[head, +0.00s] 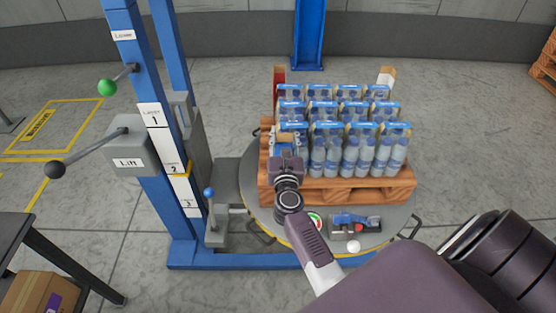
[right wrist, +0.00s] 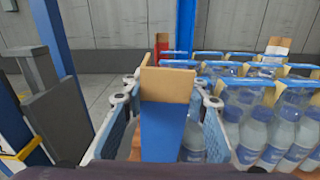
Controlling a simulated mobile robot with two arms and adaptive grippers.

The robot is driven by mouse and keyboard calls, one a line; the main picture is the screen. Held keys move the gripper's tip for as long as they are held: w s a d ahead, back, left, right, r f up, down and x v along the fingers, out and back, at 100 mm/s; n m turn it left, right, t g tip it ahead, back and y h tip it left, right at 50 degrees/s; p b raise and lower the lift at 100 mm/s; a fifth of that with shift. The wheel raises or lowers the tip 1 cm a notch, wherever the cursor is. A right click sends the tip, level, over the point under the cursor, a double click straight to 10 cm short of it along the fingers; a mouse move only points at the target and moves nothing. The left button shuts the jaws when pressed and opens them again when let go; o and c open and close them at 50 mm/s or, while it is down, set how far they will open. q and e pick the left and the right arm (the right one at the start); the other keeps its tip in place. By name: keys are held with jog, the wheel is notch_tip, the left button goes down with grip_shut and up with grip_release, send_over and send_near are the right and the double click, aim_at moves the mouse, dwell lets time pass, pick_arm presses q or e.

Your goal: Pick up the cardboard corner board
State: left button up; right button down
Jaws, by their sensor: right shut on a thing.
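The cardboard corner board (right wrist: 166,120) in my right gripper has a blue face with a bare brown cardboard top. It stands upright in the right wrist view, between the two fingers of my right gripper (right wrist: 170,98). In the head view my right gripper (head: 289,143) is at the front left corner of the bottle load, shut on this board, and hides most of it. A red corner board (head: 279,77) stands at the back left of the load, and a white one (head: 387,75) at the back right. My left gripper is out of view.
Shrink-wrapped bottle packs (head: 352,150) fill the wooden pallet (head: 350,192) on a round turntable (head: 250,175). A blue-handled tool (head: 352,223) lies on its front rim. A blue column with levers (head: 160,120) stands left. A dark table (head: 55,245) with a carton (head: 40,292) is front left.

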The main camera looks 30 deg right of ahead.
jog(key=shift+s+d, duration=0.2)
jog(key=shift+d, duration=0.2)
jog(key=shift+r+p, duration=0.3)
jog(key=shift+r, duration=0.05)
jog(key=w+r, duration=0.2)
jog(key=r, duration=0.8)
jog(key=w+r, duration=0.2)
jog(key=r, duration=0.7)
jog(key=shift+n+y, duration=0.3)
jog(key=shift+n, duration=0.1)
jog(key=shift+s+a+f+b, duration=0.15)
jog(key=shift+f+b, duration=0.45)
jog(key=shift+f, duration=2.65)
jog(key=shift+w+a+f+b, duration=0.1)
jog(key=shift+f+b, duration=0.45)
jog(key=shift+f, duration=2.7)
jog(key=shift+s+a+f+b, duration=0.15)
jog(key=shift+f+b, duration=0.45)
jog(key=shift+f, duration=2.65)
